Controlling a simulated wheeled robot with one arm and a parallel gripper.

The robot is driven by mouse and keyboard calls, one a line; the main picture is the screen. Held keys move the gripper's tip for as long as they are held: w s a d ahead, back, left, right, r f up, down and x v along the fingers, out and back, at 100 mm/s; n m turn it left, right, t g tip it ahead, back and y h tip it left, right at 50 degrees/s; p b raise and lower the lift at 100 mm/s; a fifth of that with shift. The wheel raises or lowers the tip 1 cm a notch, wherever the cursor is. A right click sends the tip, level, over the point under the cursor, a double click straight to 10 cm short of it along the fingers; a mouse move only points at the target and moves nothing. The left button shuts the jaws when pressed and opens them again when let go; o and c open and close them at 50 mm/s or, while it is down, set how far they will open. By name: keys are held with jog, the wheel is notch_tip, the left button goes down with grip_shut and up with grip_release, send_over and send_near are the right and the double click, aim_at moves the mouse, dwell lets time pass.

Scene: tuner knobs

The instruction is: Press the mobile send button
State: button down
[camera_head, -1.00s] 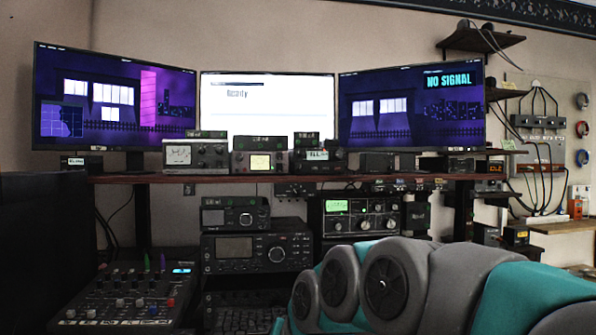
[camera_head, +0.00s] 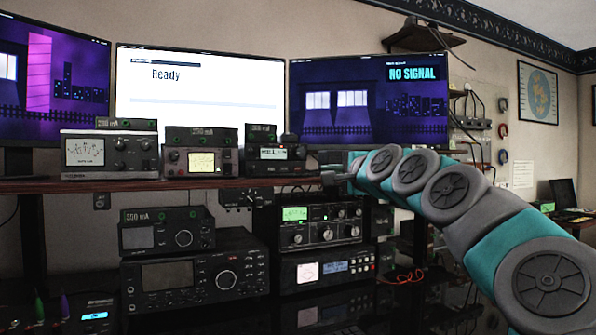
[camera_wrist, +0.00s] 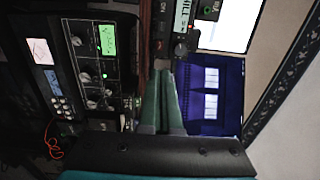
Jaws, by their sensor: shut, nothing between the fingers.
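My gripper (camera_head: 332,178) is at the end of my teal and grey arm, at the front of the shelf edge, right of the small unit with the lit text display (camera_head: 275,152). In the wrist view its two teal fingers (camera_wrist: 162,78) lie together, shut and empty. In that turned view they point toward the small display unit (camera_wrist: 182,30), with the green-metered tuner (camera_wrist: 100,50) to their left. The gap to either unit is unclear. No label for a mobile send button is legible, so I cannot tell which button it is.
Below the shelf (camera_head: 230,183) stand a large radio (camera_head: 195,280), a small box on it (camera_head: 168,232), and a unit with a blue display (camera_head: 325,270). Monitors, including a white one (camera_head: 200,95), stand behind. A mixer (camera_head: 65,318) is at lower left.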

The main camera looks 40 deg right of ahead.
aim_at(298, 169)
jog(key=p+x, duration=0.2)
jog(key=x, duration=1.2)
jog(key=shift+a+p, duration=0.1)
jog(key=shift+p, duration=0.3)
